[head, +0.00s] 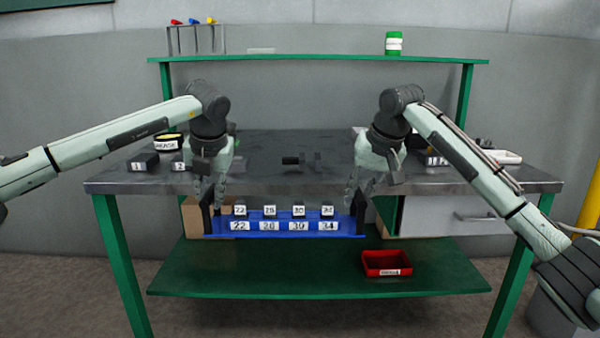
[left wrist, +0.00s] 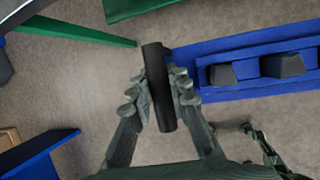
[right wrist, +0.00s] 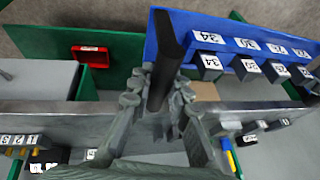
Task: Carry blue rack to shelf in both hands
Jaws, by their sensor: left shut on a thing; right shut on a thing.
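The blue rack (head: 285,234) hangs level in front of the bench, held between my two grippers. It carries a row of dark blocks with white labels reading 22, 28, 30 and 34, and matching labels on its front. My left gripper (head: 216,200) is shut on the rack's black left handle, which shows in the left wrist view (left wrist: 158,88). My right gripper (head: 361,200) is shut on the black right handle, which shows in the right wrist view (right wrist: 162,60). The green lower shelf (head: 300,281) lies below and behind the rack; the green upper shelf (head: 320,58) is above the bench.
A red bin (head: 387,263) sits on the lower shelf at right. The grey bench top (head: 290,150) holds numbered blocks at left, a black tool in the middle and items at right. A green-and-white container (head: 393,43) and a small stand (head: 195,38) occupy the upper shelf, with free room between.

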